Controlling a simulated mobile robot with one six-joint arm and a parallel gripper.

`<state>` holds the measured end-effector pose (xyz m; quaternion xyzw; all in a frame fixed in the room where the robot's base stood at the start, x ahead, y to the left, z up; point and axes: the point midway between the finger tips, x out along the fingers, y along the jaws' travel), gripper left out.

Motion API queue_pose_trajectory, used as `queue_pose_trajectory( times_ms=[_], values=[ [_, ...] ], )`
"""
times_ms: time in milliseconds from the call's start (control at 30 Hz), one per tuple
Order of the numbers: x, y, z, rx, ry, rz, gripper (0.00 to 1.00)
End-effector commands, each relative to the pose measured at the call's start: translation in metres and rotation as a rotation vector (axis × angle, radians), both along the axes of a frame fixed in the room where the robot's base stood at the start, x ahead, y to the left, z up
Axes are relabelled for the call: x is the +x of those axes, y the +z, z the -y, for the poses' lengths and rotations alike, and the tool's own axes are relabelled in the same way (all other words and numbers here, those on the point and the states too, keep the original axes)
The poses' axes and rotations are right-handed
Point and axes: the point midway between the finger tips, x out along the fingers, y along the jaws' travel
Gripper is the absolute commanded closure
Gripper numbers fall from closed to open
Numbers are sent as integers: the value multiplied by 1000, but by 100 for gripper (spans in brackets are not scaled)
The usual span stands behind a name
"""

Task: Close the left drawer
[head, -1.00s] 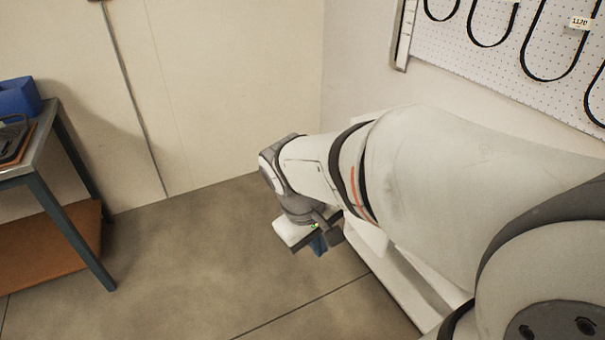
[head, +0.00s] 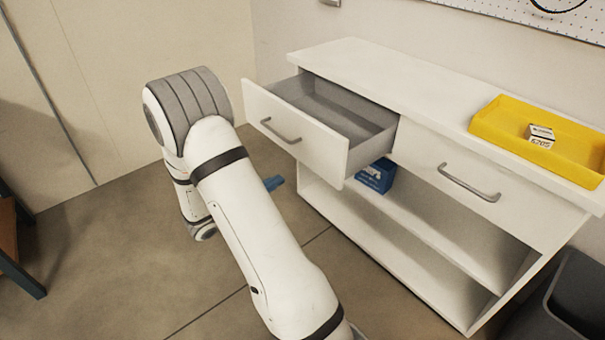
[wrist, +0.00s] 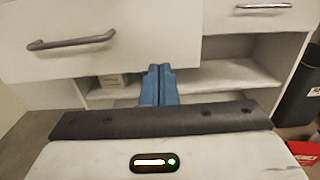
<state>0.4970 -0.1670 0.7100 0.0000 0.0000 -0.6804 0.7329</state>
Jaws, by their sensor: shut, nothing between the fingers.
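The left drawer (head: 290,125) of the white cabinet is pulled well out, and its grey inside looks empty. It has a bar handle (head: 280,131) on its white front. In the wrist view the drawer front (wrist: 120,45) fills the upper left, with its handle (wrist: 70,42). My gripper (head: 274,183) is low in front of the cabinet, mostly hidden behind my arm. In the wrist view my gripper's blue fingers (wrist: 159,72) are together and empty, near the drawer front's lower edge. I cannot tell whether they touch it.
The right drawer (head: 450,175) is shut. A yellow tray (head: 500,127) with a small box (head: 540,136) stands on the cabinet top. A blue box (head: 376,175) sits on the shelf below. A dark bin (head: 565,305) stands at the right. Floor left of the cabinet is clear.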

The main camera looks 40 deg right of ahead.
Motion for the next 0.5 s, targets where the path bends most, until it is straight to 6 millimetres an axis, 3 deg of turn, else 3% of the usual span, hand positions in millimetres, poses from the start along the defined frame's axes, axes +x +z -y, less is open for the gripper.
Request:
queue_pose_trajectory(
  times_ms=[167,500],
  values=[
    [2,-1,22,-2,-1,-1,100],
    [7,-1,94,-1,-2,1,100]
  ],
)
